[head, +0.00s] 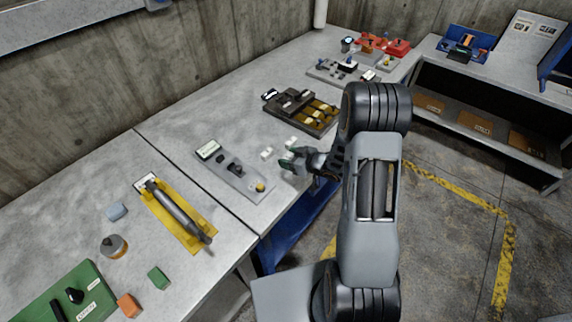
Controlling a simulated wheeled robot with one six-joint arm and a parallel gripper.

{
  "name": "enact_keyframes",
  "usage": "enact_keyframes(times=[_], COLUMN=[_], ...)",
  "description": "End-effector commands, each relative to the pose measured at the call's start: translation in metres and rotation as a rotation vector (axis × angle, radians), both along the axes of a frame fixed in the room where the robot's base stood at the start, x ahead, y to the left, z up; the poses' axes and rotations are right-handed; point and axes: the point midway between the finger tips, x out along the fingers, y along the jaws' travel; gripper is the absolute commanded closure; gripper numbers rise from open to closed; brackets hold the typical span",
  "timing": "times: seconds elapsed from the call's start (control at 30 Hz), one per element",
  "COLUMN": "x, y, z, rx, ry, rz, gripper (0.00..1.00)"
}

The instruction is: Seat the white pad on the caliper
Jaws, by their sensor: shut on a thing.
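My gripper (289,162) is low over the bench's front edge, near the middle of the head view. It is shut on a small pale block at its fingertips; the fingers hide most of it, so I cannot tell for sure that it is the white pad. A small white block (267,153) lies on the bench just left of the gripper. Another whitish block (291,142) lies just behind the gripper. A dark fixture with yellow-gold parts (300,110) sits farther back and may be the caliper. It stands apart from my gripper.
A grey plate with a yellow knob (236,174) lies left of my gripper. A yellow tray (190,232) holds a grey cylindrical tool. A green panel (72,299) and loose blocks lie nearer left. Red and grey fixtures (372,48) stand at the back. A concrete wall bounds the bench.

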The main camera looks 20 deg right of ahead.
Motion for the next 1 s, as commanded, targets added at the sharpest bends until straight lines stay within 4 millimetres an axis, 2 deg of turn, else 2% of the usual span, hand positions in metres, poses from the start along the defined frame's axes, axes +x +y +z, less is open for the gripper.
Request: enact_keyframes(times=[0.23,0.43,0.97,1.0], x=[0.008,0.008,0.008,0.008], y=[0.012,0.01,0.01,0.01], z=[-0.017,-0.039,-0.048,-0.047], rx=[0.002,0.002,0.001,0.0], ry=[0.003,0.002,-0.001,0.0], rz=[0.002,0.0,0.0,0.0], gripper=[0.66,0.66,0.66,0.39])
